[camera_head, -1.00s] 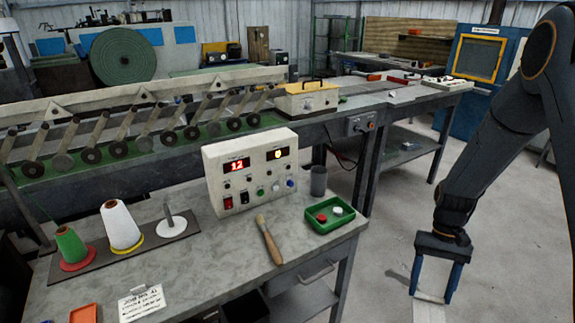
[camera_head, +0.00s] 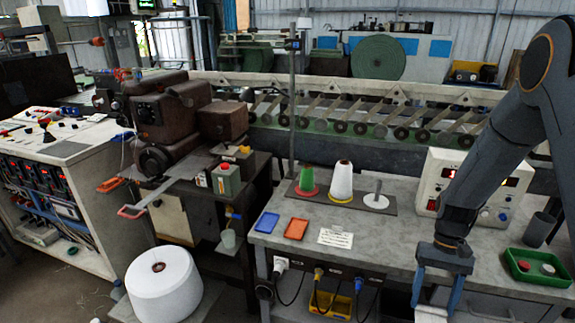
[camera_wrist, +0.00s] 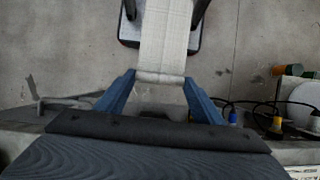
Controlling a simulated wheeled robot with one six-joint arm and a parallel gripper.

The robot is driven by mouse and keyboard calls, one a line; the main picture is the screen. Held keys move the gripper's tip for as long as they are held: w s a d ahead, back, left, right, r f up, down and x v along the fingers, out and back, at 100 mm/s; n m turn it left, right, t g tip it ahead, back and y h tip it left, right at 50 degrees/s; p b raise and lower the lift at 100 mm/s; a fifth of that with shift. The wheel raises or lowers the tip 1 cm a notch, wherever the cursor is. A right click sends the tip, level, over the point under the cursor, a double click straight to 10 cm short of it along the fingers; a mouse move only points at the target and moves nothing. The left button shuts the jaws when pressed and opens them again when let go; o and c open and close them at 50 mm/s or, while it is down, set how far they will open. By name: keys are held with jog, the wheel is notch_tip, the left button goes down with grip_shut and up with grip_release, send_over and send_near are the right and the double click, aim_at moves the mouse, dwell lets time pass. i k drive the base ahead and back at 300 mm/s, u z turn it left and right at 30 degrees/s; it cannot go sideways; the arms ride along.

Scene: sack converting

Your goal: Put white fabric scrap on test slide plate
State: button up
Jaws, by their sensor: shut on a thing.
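My gripper (camera_head: 436,298) is shut on the white fabric scrap (camera_head: 430,314), which shows at the bottom edge of the head view. In the wrist view the scrap (camera_wrist: 166,35) is a pale woven strip, pinched between the blue fingers (camera_wrist: 160,80) and reaching up past the frame's top. A flat grey plate with a red-orange handle (camera_head: 131,211) juts from the brown machine at left; it looks like the test slide plate (camera_head: 170,187), though I cannot be sure. It lies far left of my gripper, and its visible top is bare.
The grey bench (camera_head: 390,235) carries thread cones (camera_head: 341,181), a blue tray (camera_head: 266,222), an orange tray (camera_head: 296,229), a label card and a control box (camera_head: 433,170). A big white roll (camera_head: 160,285) stands before the brown machine (camera_head: 165,110). Floor shows at lower left.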

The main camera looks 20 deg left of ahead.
aim_at(192, 167)
jog(key=u, duration=1.5)
